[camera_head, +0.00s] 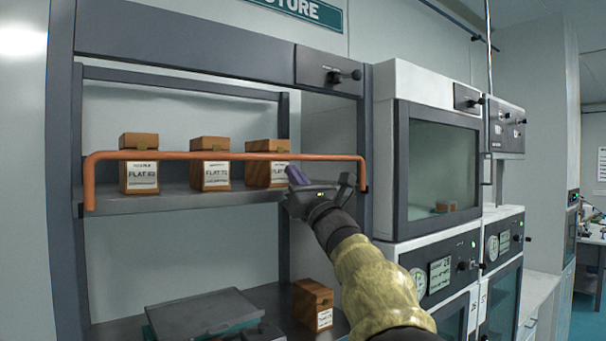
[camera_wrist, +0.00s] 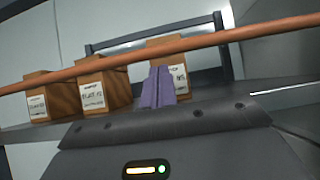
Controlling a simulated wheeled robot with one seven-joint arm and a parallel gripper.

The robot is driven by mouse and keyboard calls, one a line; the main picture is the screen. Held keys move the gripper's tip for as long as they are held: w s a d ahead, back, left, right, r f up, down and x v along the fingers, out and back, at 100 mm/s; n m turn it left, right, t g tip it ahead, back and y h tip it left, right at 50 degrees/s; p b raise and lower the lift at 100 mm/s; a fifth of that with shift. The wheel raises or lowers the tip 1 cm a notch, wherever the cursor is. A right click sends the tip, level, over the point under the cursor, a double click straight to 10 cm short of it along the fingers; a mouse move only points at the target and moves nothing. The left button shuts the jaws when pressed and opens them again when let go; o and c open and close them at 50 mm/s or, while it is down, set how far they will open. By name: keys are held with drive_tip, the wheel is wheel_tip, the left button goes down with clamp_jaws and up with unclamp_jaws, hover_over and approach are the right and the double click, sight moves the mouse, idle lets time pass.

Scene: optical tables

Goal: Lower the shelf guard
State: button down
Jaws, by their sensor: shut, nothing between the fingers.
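The shelf guard (camera_head: 226,156) is an orange-brown bar with bent-down ends, across the front of the upper shelf in the head view. It stands raised above the shelf edge, level with the upper part of the boxes. In the wrist view the guard (camera_wrist: 200,44) crosses the picture at a slant, above the fingertips. My gripper (camera_head: 296,176) is near the guard's right part, just below the bar. Its purple fingers (camera_wrist: 157,88) are closed together with nothing between them. I cannot tell whether they touch the bar.
Three wooden boxes (camera_head: 209,172) stand on the upper shelf (camera_head: 150,205) behind the guard. The lower shelf holds a grey flat case (camera_head: 205,312) and another wooden box (camera_head: 312,304). A cabinet with a glass door (camera_head: 440,165) stands close to the right.

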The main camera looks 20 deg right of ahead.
drive_tip(key=shift+p+x, duration=0.45)
drive_tip(key=shift+x, duration=0.55)
drive_tip(key=shift+f+b, duration=0.15)
drive_tip(key=shift+b, duration=0.5)
